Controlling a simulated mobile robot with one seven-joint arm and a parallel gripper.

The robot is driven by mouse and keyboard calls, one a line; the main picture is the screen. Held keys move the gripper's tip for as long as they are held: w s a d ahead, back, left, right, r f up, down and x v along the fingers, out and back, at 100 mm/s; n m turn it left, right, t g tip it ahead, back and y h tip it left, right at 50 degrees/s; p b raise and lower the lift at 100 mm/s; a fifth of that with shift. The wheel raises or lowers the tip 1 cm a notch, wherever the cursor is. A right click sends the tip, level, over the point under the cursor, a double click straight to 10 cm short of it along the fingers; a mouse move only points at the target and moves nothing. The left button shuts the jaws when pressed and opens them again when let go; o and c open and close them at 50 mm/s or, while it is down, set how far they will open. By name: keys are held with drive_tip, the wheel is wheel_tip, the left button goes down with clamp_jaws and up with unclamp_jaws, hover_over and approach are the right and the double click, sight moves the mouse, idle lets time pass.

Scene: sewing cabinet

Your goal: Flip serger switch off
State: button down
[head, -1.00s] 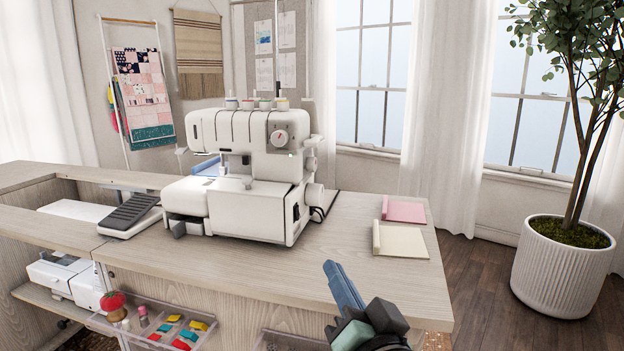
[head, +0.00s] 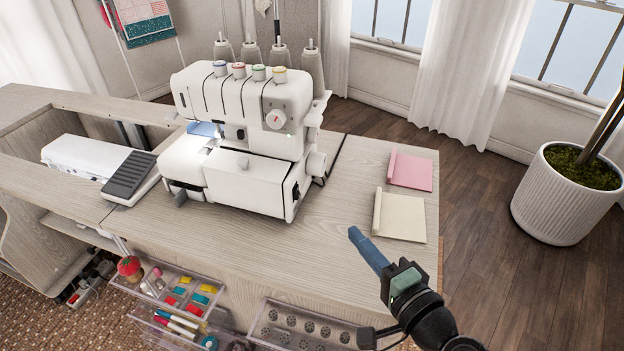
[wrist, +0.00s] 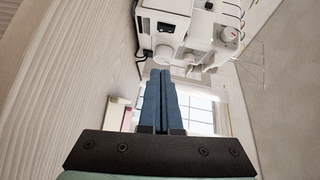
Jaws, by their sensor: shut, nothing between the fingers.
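The serger (wrist: 165,12) also shows at the top of the wrist view. My gripper (head: 353,233) is shut and empty, its blue fingers over the right part of the cabinet top, apart from the serger. The fingers (wrist: 160,75) point toward the serger's right side.
A cream fabric piece (head: 404,217) and a pink one (head: 412,172) lie right of the serger. A foot pedal (head: 131,177) lies to its left. Clear drawers (head: 300,325) stick out at the front. The top between serger and gripper is clear.

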sight(297, 192)
idle(0.4)
drive_tip(key=b+x, duration=0.1)
drive_tip(key=x, duration=0.9)
drive_tip(key=shift+w+a+f, duration=0.1)
drive_tip(key=shift+w+a, duration=0.05)
drive_tip(key=shift+w, duration=0.05)
drive_tip(key=shift+w+a+f, duration=0.1)
drive_tip(key=shift+w+a, duration=0.1)
drive_tip(key=shift+a, duration=0.9)
drive_tip(key=shift+w+a+f, duration=0.1)
drive_tip(key=shift+w+a, duration=0.1)
drive_tip(key=shift+a, duration=0.4)
drive_tip(key=shift+b, duration=0.3)
